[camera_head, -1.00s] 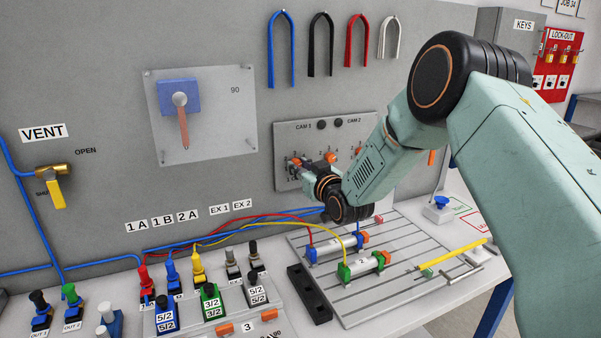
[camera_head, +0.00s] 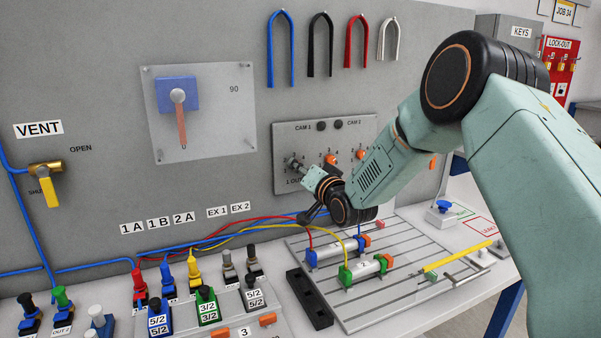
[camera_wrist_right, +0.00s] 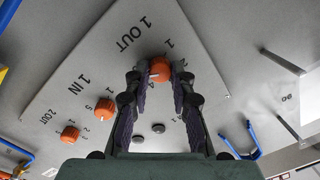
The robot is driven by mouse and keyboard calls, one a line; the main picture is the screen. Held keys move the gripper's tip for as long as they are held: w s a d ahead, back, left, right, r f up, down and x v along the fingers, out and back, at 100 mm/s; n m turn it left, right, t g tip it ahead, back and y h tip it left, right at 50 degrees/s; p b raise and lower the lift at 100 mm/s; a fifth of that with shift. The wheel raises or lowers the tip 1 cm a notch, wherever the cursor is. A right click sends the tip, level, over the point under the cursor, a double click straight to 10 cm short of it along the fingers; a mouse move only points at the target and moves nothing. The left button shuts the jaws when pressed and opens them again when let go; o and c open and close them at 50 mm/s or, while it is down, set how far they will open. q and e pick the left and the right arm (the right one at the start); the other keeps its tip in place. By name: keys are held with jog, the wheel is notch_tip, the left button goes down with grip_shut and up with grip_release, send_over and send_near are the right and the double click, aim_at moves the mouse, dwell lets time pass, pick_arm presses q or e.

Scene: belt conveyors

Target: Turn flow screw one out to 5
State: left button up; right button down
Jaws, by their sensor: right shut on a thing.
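The flow panel (camera_head: 283,140) is on the grey wall in the head view. Flow screw one out is an orange knob (camera_wrist_right: 160,69) beside the "1 OUT" lettering in the right wrist view, with small digits around it and a pale mark on its face. My right gripper (camera_wrist_right: 157,85) is shut on this knob, one finger on each side. In the head view the right gripper (camera_head: 297,166) reaches the panel's left knob and hides most of it. The number the knob points to cannot be read. My left gripper is not in view.
Other orange knobs sit to the right, the 1 IN knob (camera_head: 330,159) and the 2 OUT knob (camera_head: 360,154). Below are a slotted plate (camera_head: 395,300) with cylinders, coloured hoses and several valves. A lever plate (camera_head: 225,110) hangs to the left.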

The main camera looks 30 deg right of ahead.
jog(key=shift+m, duration=0.3)
dwell(0.4)
jog(key=c, duration=1.1)
grip_release()
jog(key=shift+c, duration=0.2)
jog(key=s, duration=1.2)
jog(key=shift+r, duration=0.1)
